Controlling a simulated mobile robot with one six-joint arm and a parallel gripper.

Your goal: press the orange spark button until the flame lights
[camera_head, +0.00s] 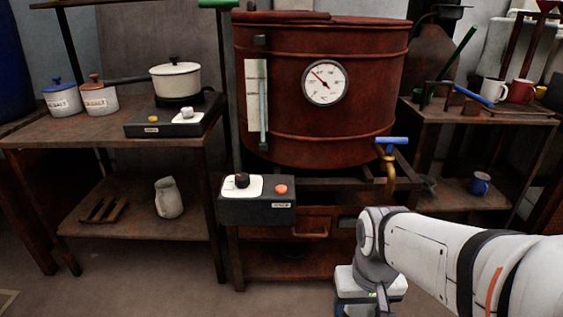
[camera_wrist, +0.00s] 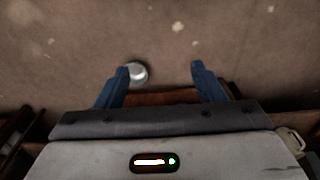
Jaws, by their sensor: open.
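A small hob (camera_head: 178,128) on the left bench has a yellow-orange button (camera_head: 152,119) and a white knob (camera_head: 187,113). I see no flame at either. My gripper is low in front of the vat, right of and below the control box, largely cut off in the head view. In the wrist view my gripper (camera_wrist: 160,69) is open and empty, its blue fingers apart above the floor.
A white pot (camera_head: 175,80) stands on the hob. A blue-handled tap (camera_head: 390,141) juts from the vat's lower right. The right bench (camera_head: 475,117) holds mugs and tools. A round silver thing (camera_wrist: 138,73) shows below my gripper. Floor before the left bench is clear.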

